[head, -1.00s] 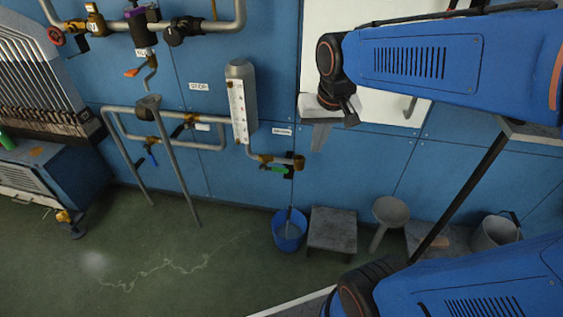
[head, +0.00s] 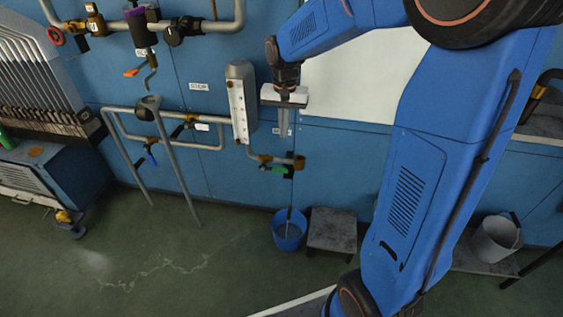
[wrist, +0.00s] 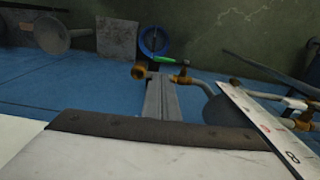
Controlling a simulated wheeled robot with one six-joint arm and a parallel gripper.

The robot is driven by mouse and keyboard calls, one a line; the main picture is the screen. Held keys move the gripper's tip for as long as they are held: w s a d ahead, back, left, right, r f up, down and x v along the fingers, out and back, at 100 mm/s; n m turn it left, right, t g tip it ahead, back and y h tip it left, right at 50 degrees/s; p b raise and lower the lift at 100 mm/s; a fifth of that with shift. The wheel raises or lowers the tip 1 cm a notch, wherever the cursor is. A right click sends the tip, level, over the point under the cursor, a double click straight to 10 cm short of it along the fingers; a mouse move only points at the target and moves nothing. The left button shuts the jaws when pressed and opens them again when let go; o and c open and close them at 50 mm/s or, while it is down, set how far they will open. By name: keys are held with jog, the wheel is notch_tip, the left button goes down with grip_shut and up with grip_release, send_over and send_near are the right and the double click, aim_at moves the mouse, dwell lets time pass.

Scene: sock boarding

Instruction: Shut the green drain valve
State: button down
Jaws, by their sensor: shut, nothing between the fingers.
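The drain valve's green handle (head: 276,169) sits below a short brass-ended pipe (head: 298,162) at the foot of the grey gauge column (head: 240,100). The green handle also shows in the wrist view (wrist: 170,60), lying roughly along the pipe and just beyond the fingertips. My gripper (head: 284,133) is above the valve, with its fingers pointing down and apart from the handle. In the wrist view the fingers (wrist: 159,84) are together and empty.
A blue bucket (head: 289,236) stands on the floor under the pipe's end, beside a grey stool (head: 332,232). Other pipes with a blue-handled valve (head: 151,158) run to the left. The gauge column stands close to the left of my gripper.

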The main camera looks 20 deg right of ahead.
aim_at(281, 168)
jog(key=shift+w+a+f, duration=0.2)
jog(key=shift+w+f, duration=0.35)
jog(key=shift+w, duration=0.15)
jog(key=shift+f, duration=0.1)
notch_tip(281, 168, down, 14)
jog(key=shift+r, duration=0.1)
dwell(0.4)
jog(key=shift+d, duration=0.1)
dwell(0.3)
